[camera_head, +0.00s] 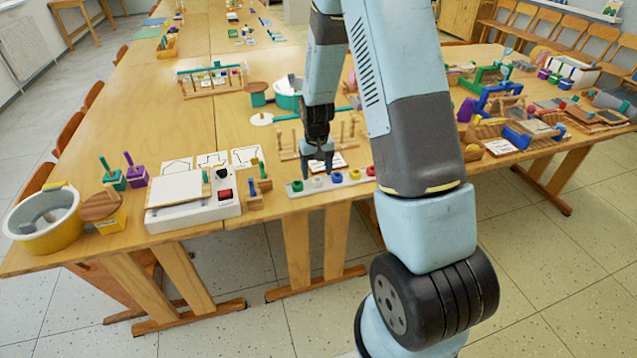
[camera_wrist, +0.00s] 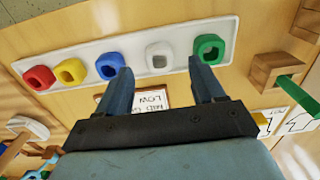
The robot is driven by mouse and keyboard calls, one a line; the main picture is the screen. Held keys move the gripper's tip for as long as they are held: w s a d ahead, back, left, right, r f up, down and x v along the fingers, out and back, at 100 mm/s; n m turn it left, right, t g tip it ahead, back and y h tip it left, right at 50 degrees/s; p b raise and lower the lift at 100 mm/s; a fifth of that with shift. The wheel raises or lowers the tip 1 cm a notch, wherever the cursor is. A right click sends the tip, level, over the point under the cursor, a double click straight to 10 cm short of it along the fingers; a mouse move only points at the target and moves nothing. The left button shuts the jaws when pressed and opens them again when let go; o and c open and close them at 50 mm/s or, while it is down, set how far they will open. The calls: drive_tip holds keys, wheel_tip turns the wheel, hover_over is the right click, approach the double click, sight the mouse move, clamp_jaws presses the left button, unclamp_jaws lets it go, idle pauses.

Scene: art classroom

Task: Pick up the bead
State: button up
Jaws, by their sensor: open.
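Several block-like beads sit in a row on a white tray (camera_wrist: 135,48). In the wrist view they are a red bead (camera_wrist: 39,77), a yellow bead (camera_wrist: 71,71), a blue bead (camera_wrist: 109,65), a white bead (camera_wrist: 158,56) and a green bead (camera_wrist: 208,48). My gripper (camera_wrist: 160,67) is open and empty. In the picture its fingertips lie either side of the white bead, near the blue and green ones. In the head view my gripper (camera_head: 317,166) points down above the white bead (camera_head: 317,182); contact cannot be told.
A printed card (camera_wrist: 150,98) lies beside the tray. A wooden block with a green handle (camera_wrist: 296,92) is near the green bead's end. A pegged wooden rack (camera_head: 345,133) stands behind, and a white device (camera_head: 222,205) stands to the left.

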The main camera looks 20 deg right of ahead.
sight(317, 177)
drive_tip(key=shift+f, duration=1.7)
drive_tip(key=shift+c, duration=0.2)
drive_tip(key=c, duration=1.1)
